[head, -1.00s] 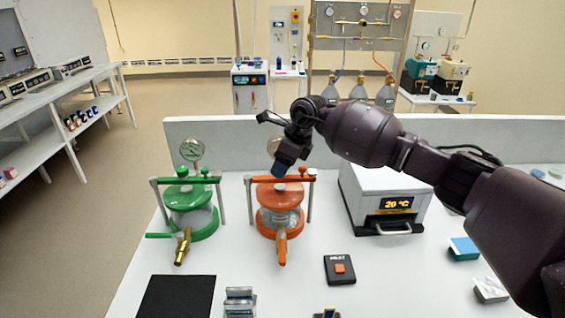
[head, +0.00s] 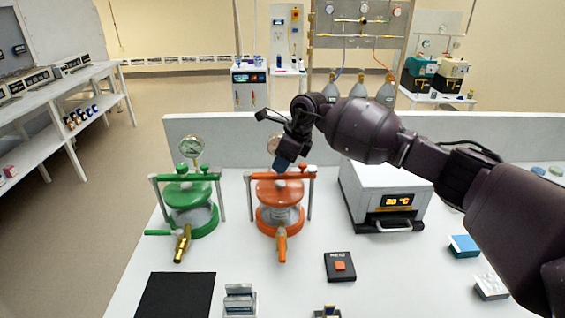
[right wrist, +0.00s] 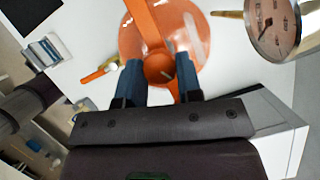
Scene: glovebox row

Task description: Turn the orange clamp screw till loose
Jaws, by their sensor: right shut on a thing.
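The orange clamp vessel (head: 281,191) stands on the white bench, with a clamp bar (head: 262,178) across its lid. Its orange clamp screw (right wrist: 158,70) shows as a round knob between the two blue fingers in the right wrist view. My right gripper (head: 284,163) comes down from above onto the middle of the bar and is shut on the screw, one finger at each side. In the head view the fingers hide the screw. My left gripper is in neither view.
A green clamp vessel (head: 188,193) stands close on the left. A gauge (right wrist: 275,25) rises behind the orange vessel. A white heater reading 20 °C (head: 385,190) is on the right. A black button box (head: 339,267) and a black mat (head: 176,297) lie in front.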

